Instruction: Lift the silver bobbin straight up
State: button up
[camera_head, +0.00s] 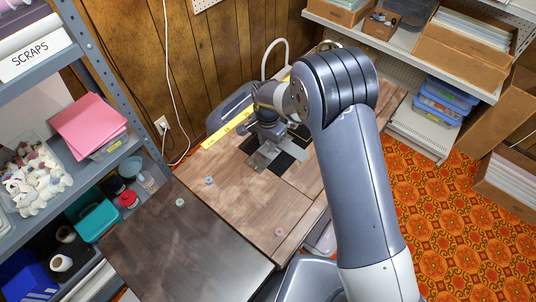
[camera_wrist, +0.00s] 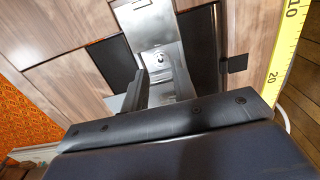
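A small round silver piece (camera_wrist: 159,57), which looks like the silver bobbin, sits in the plate (camera_wrist: 148,24) just beyond the fingertips. I cannot tell how deep it sits. In the head view, my gripper and arm hide the bobbin.
Small spools lie on the wooden tabletop (camera_head: 240,205): a blue one (camera_head: 210,181), a green one (camera_head: 179,202) and a pink one (camera_head: 280,232). A yellow measuring tape (camera_head: 228,126) runs along the back edge. Shelves stand left and right. The front tabletop has free room.

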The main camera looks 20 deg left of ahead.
aim_at(267, 154)
notch_tip(267, 154, down, 4)
jog(key=shift+f+b, duration=0.25)
jog(key=shift+b, duration=0.65)
jog(key=shift+c, duration=0.6)
grip_shut()
